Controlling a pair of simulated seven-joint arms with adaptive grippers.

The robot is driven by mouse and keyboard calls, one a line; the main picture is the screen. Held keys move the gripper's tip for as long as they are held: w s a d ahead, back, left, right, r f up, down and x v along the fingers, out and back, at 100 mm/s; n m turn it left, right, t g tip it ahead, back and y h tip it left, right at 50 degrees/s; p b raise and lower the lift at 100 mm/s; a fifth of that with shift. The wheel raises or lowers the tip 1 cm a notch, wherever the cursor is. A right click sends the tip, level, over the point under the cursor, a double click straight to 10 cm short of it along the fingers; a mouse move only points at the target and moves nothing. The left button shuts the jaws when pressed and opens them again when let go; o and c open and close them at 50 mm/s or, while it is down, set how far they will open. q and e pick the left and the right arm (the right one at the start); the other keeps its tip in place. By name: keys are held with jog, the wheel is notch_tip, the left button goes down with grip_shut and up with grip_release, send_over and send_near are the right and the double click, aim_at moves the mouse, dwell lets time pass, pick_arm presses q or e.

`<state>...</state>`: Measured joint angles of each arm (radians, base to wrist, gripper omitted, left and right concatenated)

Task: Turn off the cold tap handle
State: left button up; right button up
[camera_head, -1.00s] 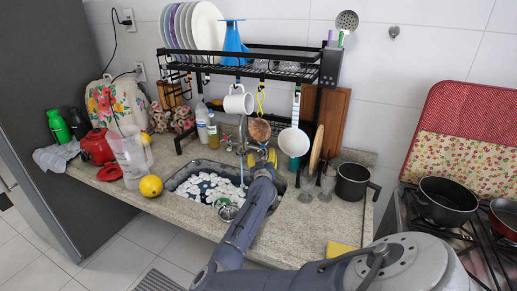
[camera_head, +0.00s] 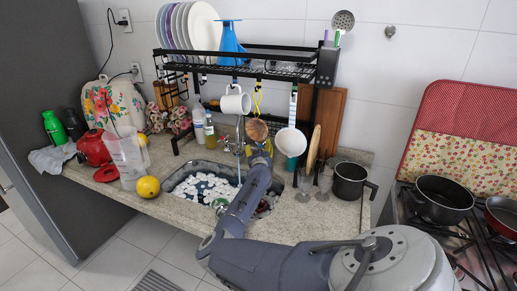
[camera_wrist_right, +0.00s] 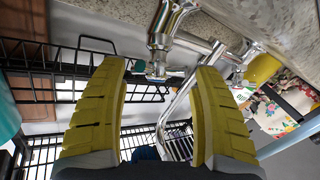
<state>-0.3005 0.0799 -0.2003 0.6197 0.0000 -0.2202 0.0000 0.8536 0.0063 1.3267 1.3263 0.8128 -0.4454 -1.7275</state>
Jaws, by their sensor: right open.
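The chrome tap (camera_head: 228,144) stands behind the sink, and a thin stream of water (camera_head: 239,172) shows below its spout. My right gripper (camera_head: 258,145) is just right of the tap, its yellow fingers partly hidden by my own arm. In the right wrist view my right gripper (camera_wrist_right: 160,66) is open, with a yellow finger on each side. A chrome tap handle (camera_wrist_right: 158,44) reaches down into the gap between the fingertips; neither finger visibly touches it. I cannot tell from any marking whether it is the cold one. My left gripper is out of view.
A black rack (camera_head: 262,70) stands over the sink (camera_head: 172,183), with a white mug (camera_head: 235,103), a wooden ladle (camera_head: 254,130) and a white pan (camera_head: 290,142) hanging close to my right gripper. Glasses (camera_head: 304,184) and a dark pot (camera_head: 350,181) stand right of the sink.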

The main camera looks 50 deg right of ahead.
jog(key=shift+c, duration=0.2)
jog(key=c, duration=1.2)
jog(key=shift+s+d+m+g+h, duration=0.2)
jog(key=shift+m+g+h, duration=0.45)
jog(key=shift+m, duration=0.35)
jog(key=o, duration=1)
jog(key=shift+r, duration=0.1)
jog(key=shift+c, duration=0.2)
jog(key=shift+o, duration=1.4)
jog(key=shift+w, duration=0.1)
jog(key=shift+a, duration=0.2)
